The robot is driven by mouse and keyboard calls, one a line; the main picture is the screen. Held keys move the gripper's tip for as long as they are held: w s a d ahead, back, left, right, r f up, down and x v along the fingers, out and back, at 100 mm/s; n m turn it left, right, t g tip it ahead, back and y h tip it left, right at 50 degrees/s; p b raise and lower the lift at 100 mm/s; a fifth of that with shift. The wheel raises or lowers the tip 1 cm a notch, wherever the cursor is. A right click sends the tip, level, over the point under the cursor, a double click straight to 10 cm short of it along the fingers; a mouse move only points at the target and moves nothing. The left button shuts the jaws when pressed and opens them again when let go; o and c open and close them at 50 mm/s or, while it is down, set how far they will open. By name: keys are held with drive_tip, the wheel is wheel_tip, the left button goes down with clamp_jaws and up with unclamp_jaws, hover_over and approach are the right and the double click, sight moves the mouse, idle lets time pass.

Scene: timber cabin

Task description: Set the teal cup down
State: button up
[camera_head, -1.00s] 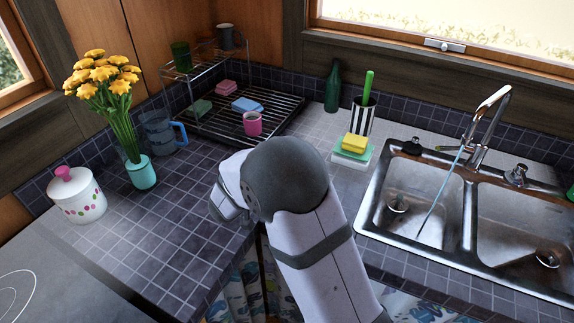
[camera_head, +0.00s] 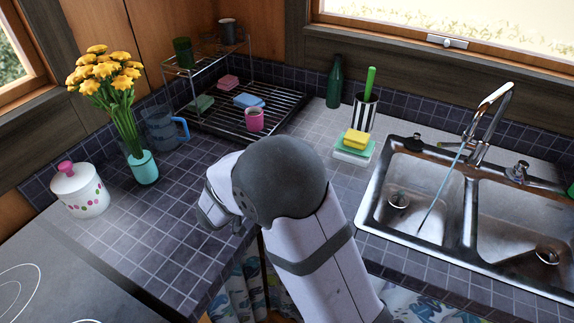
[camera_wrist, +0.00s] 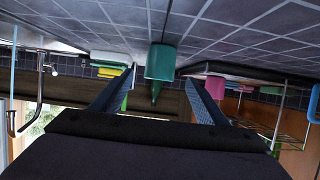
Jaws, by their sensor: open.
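The teal cup (camera_wrist: 161,60) shows in the wrist view, where the picture is upside down. It stands upright on the tiled counter (camera_wrist: 225,38), its base toward the top of the picture. My gripper (camera_wrist: 160,77) is open, one finger to each side of the cup in the picture. The cup appears just beyond the fingertips, with a gap on both sides; I cannot tell the exact depth. In the head view my arm hides the cup and the fingers.
A drying rack (camera_head: 215,122) holds a pink cup (camera_head: 254,119) and sponges. A flower vase (camera_head: 142,168), a blue mug (camera_head: 160,128) and a dotted jar (camera_head: 80,190) stand left. The sink (camera_head: 425,195) is right. The counter's middle (camera_head: 165,225) is clear.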

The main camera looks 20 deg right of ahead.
drive_tip(key=shift+s+a+f+p, duration=0.25)
drive_tip(key=shift+a+f+p, duration=0.05)
drive_tip(key=shift+f+p, duration=0.3)
drive_tip(key=shift+p+x, duration=0.85)
drive_tip(key=shift+x, duration=2.8)
drive_tip(key=c, duration=1.3)
drive_tip(key=shift+r, duration=0.1)
drive_tip(key=shift+c, duration=0.2)
wheel_tip(320, 180, up, 10)
